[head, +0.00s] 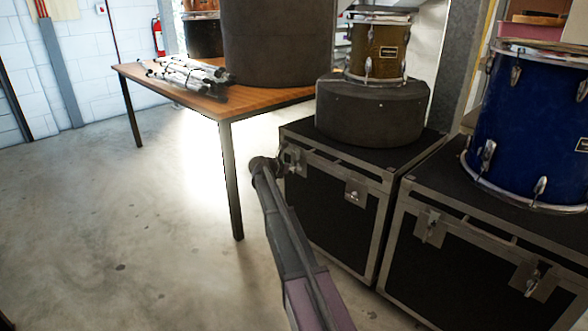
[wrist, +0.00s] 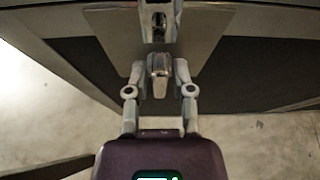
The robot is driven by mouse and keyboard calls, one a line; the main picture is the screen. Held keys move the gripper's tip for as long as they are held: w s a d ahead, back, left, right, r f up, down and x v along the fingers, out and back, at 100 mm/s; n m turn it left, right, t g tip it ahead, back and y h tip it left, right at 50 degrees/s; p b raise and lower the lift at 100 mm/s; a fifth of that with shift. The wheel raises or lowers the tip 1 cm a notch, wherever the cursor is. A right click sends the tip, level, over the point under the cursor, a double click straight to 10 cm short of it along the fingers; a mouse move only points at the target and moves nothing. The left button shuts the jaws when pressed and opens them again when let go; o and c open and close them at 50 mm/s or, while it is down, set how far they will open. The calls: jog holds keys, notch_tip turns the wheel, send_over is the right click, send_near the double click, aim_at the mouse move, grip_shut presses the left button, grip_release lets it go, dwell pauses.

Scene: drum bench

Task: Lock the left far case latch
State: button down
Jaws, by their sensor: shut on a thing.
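The far black case (head: 325,215) has metal edges and two front latches. Its left latch (head: 293,158) is partly hidden behind my gripper (head: 272,167), which reaches its front from the left. In the wrist view, my gripper (wrist: 159,78) has both fingers closed on the sides of the small metal latch piece (wrist: 159,64). The latch plate (wrist: 205,25) lies flat on the case front just above it. Whether the latch is locked cannot be told. The far case's right latch (head: 356,192) is clear of my gripper.
The near case (head: 470,275), with its own latches, stands to the right and carries a blue drum (head: 530,130). A round black drum case (head: 370,112) with a gold drum (head: 378,50) sits on the far case. A wooden table (head: 240,103) stands behind left. Floor at left is free.

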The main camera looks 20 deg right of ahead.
jog(key=shift+d, duration=0.1)
jog(key=c, duration=0.7)
grip_release()
